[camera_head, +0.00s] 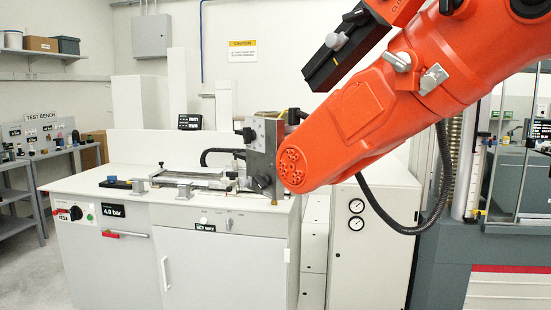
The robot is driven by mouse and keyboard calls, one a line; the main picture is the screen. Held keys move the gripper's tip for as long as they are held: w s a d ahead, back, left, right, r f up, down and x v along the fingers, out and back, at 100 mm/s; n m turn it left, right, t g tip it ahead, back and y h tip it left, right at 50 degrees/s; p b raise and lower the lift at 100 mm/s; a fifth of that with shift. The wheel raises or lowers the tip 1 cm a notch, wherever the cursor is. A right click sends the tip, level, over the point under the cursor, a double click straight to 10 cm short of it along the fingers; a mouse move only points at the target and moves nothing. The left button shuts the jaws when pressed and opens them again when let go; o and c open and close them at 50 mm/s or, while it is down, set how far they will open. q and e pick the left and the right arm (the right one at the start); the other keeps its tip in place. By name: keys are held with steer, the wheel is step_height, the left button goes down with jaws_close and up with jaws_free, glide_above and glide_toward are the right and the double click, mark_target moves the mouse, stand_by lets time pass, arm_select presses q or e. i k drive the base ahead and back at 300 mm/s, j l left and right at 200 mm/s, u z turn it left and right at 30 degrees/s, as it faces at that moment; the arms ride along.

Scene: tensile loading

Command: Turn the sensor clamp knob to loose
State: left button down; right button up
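I cannot pick out the sensor clamp knob for certain. A red and black rotary knob (76,213) is on the left front of the white cabinet, beside a 4.0 bar display (113,210). A small round knob (204,220) is on the cabinet's front edge, above a dark label. A large orange arm-like body (365,115) fills the upper right, with silver lever-shaped fittings (433,79). A black block with a silver knob (337,41) is beside it, near partly cut-off lettering.
The white cabinet top (110,179) carries a flat metal fixture (190,178) and an upright steel block (263,148), partly behind the orange body. A black hose (385,218) hangs from that body. Shelves and a test bench (45,135) stand at left, with floor between.

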mark_target(263, 181)
steer(key=i+j, duration=0.9)
steer(key=i+z, duration=0.1)
steer(key=z, duration=1.55)
